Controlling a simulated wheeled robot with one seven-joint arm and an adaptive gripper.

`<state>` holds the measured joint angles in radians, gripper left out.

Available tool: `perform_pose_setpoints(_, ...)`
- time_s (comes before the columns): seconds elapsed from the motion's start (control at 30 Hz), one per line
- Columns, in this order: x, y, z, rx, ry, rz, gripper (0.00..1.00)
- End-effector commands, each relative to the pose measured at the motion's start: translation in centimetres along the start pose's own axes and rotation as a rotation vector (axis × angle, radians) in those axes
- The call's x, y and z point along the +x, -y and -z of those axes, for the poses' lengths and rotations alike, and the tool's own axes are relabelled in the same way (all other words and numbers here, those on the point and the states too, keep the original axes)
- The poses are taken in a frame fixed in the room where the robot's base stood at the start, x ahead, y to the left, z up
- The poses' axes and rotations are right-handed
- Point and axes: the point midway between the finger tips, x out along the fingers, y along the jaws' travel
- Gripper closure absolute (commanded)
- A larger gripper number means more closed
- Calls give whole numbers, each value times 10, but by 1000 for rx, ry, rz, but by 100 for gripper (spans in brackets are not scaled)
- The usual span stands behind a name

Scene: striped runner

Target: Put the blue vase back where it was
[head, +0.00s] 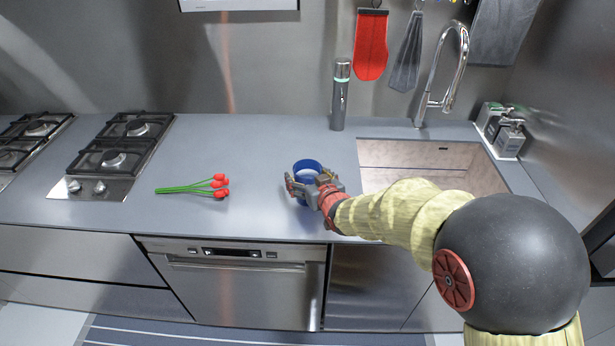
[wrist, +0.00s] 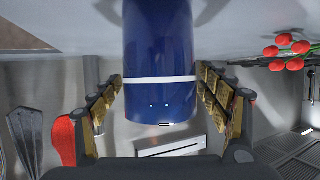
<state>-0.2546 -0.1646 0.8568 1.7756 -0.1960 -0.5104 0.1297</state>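The blue vase (head: 306,165) stands upright on the grey counter, left of the sink, in the head view. My gripper (head: 308,184) reaches it from the right, with its fingers at the vase's near side. In the wrist view, which is upside down, the blue vase (wrist: 160,50) with a white band lies between the two fingers of my gripper (wrist: 161,78). The fingers are spread, one on each side, with narrow gaps seeming to show between them and the vase. The gripper hides part of the vase in the head view.
Red flowers with green stems (head: 200,187) lie on the counter to the left. A gas hob (head: 118,152) is further left. A grey bottle (head: 340,95) stands behind the vase, near the wall. The sink (head: 430,165) and tap (head: 440,75) are to the right.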

Motion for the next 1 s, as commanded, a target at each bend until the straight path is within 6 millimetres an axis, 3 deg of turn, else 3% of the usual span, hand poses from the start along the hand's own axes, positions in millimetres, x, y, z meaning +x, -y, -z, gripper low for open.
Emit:
perform_pose_setpoints(0.4,-2,0,5,0,0,0,21)
perform_pose_setpoints(1.0,-106,0,5,0,-1,0,21)
